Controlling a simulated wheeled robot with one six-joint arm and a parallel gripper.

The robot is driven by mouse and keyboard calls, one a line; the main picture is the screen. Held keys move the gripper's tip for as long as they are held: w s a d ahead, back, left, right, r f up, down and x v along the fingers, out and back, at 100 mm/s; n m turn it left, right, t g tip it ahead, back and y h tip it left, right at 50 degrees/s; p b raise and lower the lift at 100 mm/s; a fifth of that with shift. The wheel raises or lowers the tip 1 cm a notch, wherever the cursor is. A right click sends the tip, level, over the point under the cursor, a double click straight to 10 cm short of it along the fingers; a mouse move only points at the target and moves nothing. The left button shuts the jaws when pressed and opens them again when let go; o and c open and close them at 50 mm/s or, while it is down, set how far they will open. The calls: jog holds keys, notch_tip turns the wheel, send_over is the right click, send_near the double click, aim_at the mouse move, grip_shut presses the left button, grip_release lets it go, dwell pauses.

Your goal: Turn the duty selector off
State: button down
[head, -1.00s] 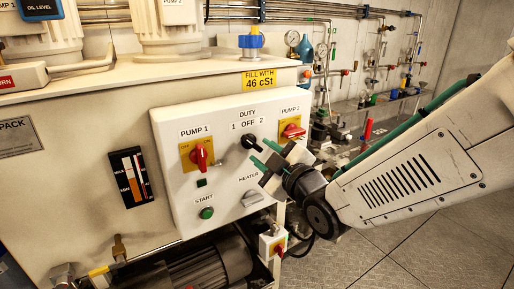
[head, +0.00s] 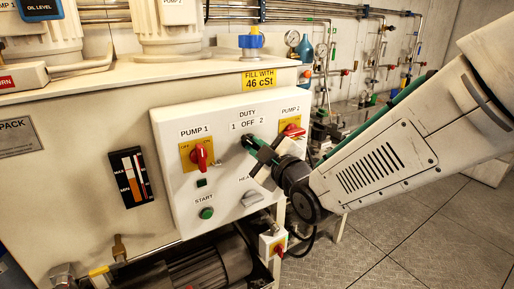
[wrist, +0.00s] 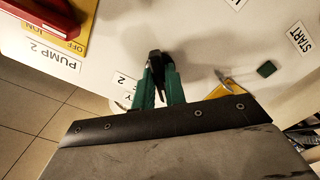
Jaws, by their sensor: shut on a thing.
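The duty selector is a small black knob (wrist: 155,60) under the DUTY 1 OFF 2 label (head: 248,120) on the white control panel (head: 228,170). My gripper (head: 251,143) has its green fingers around the knob and is shut on it. In the wrist view, my gripper (wrist: 158,82) shows with the black knob between its two green fingertips. The fingers hide most of the knob in the head view, so I cannot tell which position it points to.
The red PUMP 1 switch (head: 199,156) is left of the selector. The red PUMP 2 switch (head: 292,130) is close to its right, near my gripper. A grey heater knob (head: 252,198) and a green start button (head: 207,213) are below. Open floor (head: 400,240) lies at right.

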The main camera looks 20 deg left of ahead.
jog(key=shift+m, duration=0.3)
jog(key=m, duration=0.3)
jog(key=shift+m, duration=0.3)
jog(key=m, duration=0.4)
jog(key=shift+m, duration=0.4)
jog(key=c, duration=1.4)
grip_release()
jog(key=shift+c, duration=0.2)
jog(key=v, duration=0.8)
